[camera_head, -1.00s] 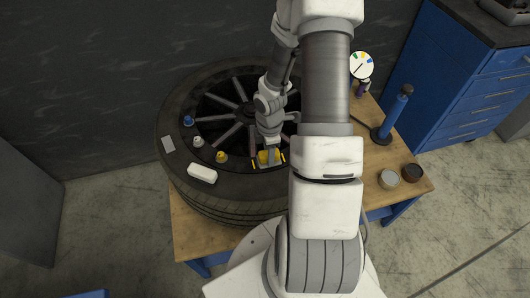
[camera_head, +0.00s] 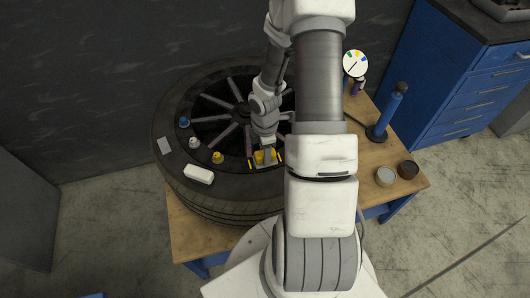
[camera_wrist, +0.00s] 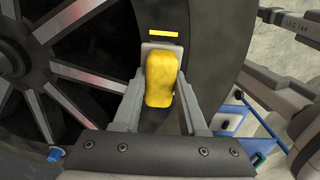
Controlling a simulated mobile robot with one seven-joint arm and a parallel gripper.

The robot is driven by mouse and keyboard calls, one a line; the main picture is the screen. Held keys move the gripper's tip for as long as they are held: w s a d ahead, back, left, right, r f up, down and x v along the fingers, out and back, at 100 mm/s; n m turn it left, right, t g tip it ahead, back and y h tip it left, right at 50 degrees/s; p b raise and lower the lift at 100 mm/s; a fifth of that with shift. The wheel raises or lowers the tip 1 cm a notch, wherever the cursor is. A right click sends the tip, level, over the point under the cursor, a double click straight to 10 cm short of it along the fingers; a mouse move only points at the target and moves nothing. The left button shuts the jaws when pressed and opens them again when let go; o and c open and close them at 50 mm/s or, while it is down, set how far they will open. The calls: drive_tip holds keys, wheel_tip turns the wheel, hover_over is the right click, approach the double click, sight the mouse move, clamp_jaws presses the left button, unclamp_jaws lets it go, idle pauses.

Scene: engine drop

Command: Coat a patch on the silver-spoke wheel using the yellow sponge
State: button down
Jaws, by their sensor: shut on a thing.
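The wheel with silver spokes lies flat on a wooden table; its black tire (camera_head: 174,127) and spokes (camera_head: 226,133) show in the head view, and a spoke (camera_wrist: 90,76) shows in the wrist view. My gripper (camera_head: 264,160) is over the near part of the tire. It is shut on the yellow sponge (camera_wrist: 160,78), which also shows in the head view (camera_head: 266,157). A grey patch (camera_wrist: 163,46) with a yellow strip (camera_wrist: 163,33) beyond it lies on the tire by the sponge. Whether the sponge touches the patch cannot be told.
A white block (camera_head: 198,174), a grey patch (camera_head: 164,146) and blue, white and yellow caps (camera_head: 217,157) are on the tire. Two round tins (camera_head: 385,176), a blue pump (camera_head: 389,112) and a dial (camera_head: 355,64) stand on the table's right side. A blue cabinet (camera_head: 440,95) is beyond.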

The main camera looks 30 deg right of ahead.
sight(254, 162)
drive_tip(key=shift+a, duration=0.1)
drive_tip(key=shift+w+a+r, duration=0.1)
drive_tip(key=shift+w+a, duration=0.2)
drive_tip(key=shift+a, duration=0.5)
drive_tip(key=shift+w+a+b, duration=0.2)
drive_tip(key=shift+a+b, duration=0.15)
drive_tip(key=shift+a, duration=0.4)
drive_tip(key=shift+s+d+p, duration=0.15)
drive_tip(key=shift+d+p, duration=0.2)
drive_tip(key=shift+d, duration=0.3)
drive_tip(key=shift+s+d+p, duration=0.2)
drive_tip(key=shift+d, duration=0.35)
drive_tip(key=shift+s+d+p, duration=0.15)
drive_tip(key=shift+d, duration=0.35)
